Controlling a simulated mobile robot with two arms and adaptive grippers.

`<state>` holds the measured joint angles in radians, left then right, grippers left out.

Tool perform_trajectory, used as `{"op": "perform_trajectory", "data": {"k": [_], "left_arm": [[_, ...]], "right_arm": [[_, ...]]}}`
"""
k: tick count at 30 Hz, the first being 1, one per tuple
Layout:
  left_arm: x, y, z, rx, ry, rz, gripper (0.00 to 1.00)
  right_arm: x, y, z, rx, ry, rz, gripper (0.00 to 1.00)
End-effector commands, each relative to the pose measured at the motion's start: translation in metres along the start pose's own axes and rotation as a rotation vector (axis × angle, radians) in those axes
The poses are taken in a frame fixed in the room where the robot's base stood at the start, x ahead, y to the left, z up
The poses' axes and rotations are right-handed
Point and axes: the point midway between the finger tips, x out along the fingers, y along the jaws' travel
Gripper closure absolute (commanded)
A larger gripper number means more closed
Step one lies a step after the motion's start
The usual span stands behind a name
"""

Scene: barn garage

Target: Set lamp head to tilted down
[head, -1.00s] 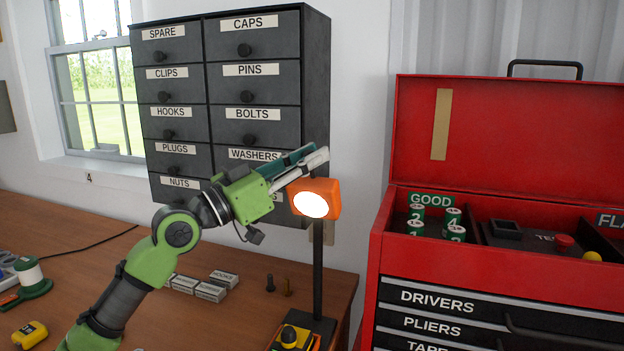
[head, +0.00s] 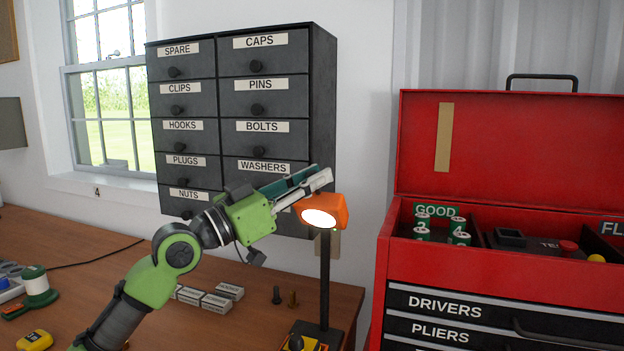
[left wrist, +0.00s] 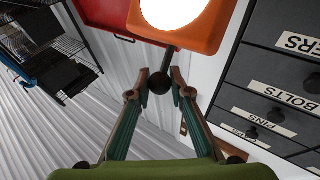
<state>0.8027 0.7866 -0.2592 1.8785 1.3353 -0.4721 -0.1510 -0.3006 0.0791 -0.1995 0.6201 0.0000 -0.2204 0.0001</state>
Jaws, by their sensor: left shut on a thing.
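The lamp has an orange head (head: 338,204) on a dark upright post (head: 325,285). Its lit white face is tilted forward and downward, showing as a flattened oval. In the left wrist view the head (left wrist: 205,38) is at the top, with a black ball-ended handle (left wrist: 159,82) sticking out from it. My left gripper (head: 322,178) is at the top of the lamp head, its fingers on either side of the handle and shut on it; the fingers also show in the left wrist view (left wrist: 157,78). My right gripper is not seen.
The lamp stands near the right end of the wooden workbench (head: 90,250). A grey drawer cabinet (head: 325,100) hangs behind it, and an open red toolbox (head: 388,265) is close on the right.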

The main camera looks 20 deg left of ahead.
Motion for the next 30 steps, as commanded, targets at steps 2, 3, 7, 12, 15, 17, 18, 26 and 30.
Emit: {"op": "perform_trajectory", "data": {"k": [2,3,7,12,15,17,18,26,30], "left_arm": [[0.0,0.002,0.005,-0.003,-0.011,0.004,0.78],[0.0,0.002,0.005,-0.003,-0.011,0.004,0.68],[0.0,0.001,0.004,-0.002,-0.008,0.003,0.64],[0.0,0.001,0.003,-0.001,-0.005,0.002,0.64],[-0.002,0.0,0.002,-0.001,-0.004,0.001,0.64],[-0.006,0.0,0.003,0.0,-0.005,0.0,0.64],[-0.01,-0.001,0.004,0.0,-0.006,-0.001,0.64],[-0.055,0.0,0.005,-0.001,-0.01,-0.001,0.64],[-0.077,0.001,0.005,-0.002,-0.011,0.001,0.64]], "right_arm": [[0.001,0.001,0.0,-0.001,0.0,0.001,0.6],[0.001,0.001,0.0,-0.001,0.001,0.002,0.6],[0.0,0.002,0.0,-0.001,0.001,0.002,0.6],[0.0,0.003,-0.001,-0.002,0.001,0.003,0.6],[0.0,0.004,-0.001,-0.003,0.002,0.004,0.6],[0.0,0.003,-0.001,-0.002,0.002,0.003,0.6],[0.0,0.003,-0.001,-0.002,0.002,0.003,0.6],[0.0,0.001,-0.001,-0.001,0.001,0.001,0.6],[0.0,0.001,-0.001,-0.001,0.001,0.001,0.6]]}}
